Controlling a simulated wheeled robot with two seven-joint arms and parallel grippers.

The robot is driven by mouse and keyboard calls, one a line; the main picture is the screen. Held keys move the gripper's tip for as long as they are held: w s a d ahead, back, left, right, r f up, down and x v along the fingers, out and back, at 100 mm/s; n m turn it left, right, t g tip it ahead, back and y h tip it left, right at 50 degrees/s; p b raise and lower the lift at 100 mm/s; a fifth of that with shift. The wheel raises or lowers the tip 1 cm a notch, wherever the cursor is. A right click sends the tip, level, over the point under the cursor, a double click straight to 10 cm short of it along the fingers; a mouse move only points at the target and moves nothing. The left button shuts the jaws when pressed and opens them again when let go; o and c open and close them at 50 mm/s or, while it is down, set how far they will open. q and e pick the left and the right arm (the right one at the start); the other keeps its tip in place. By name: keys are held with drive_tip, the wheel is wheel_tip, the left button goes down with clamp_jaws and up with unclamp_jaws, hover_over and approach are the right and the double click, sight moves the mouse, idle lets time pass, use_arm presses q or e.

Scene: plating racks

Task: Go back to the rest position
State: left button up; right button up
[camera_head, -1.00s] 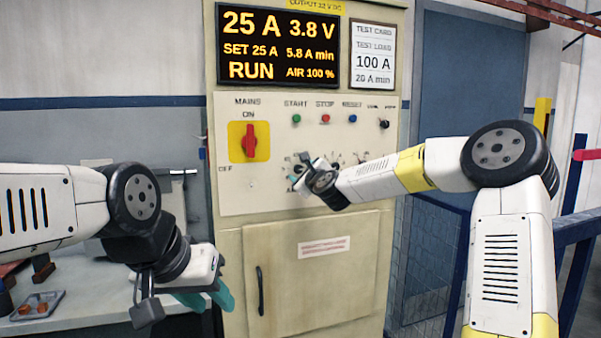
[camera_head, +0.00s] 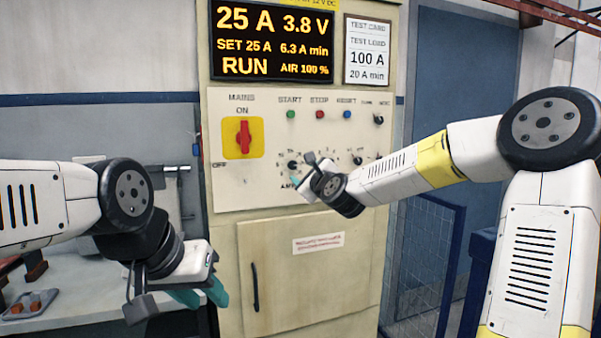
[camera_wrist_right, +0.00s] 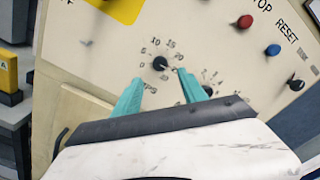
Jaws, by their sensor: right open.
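The cream rectifier cabinet (camera_head: 225,195) stands ahead, its display (camera_head: 272,42) reading 25 A, 3.8 V, SET 25 A, 6.3 A min, RUN. My right gripper (camera_head: 312,178) is in front of its panel, just right of the amps knob (camera_head: 292,165). In the right wrist view, the two teal fingers of that gripper (camera_wrist_right: 160,76) are apart, with nothing between them; the black amps knob (camera_wrist_right: 160,63) shows beyond the tips. My left gripper (camera_head: 208,296) hangs low at left, in front of the cabinet's lower left edge, its teal fingers apart and empty.
A red mains switch (camera_head: 243,138) on a yellow plate and START, STOP (camera_head: 319,115) and RESET buttons sit above my right gripper. A bench (camera_head: 75,305) with a small tray (camera_head: 30,304) is at left. A blue mesh fence (camera_head: 428,255) is right of the cabinet.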

drive_tip(key=s+a+f+n+g, duration=0.2)
drive_tip(key=s+f+n+g, duration=0.5)
drive_tip(key=s+n, duration=0.45)
drive_tip(key=s+d+f+n+g+h, duration=0.1)
drive_tip(key=s+d+n, duration=0.3)
drive_tip(key=s, duration=0.5)
drive_tip(key=s+d+f+n+g+h, duration=0.1)
drive_tip(key=s+d+n, duration=0.3)
drive_tip(key=s, duration=0.5)
drive_tip(key=s+d+f+n+g+h, duration=0.1)
drive_tip(key=s+d+n, duration=0.3)
drive_tip(key=s, duration=0.5)
drive_tip(key=shift+s+d+f+g, duration=0.4)
drive_tip(key=shift+d+f+g, duration=0.1)
drive_tip(key=shift+d+f, duration=0.3)
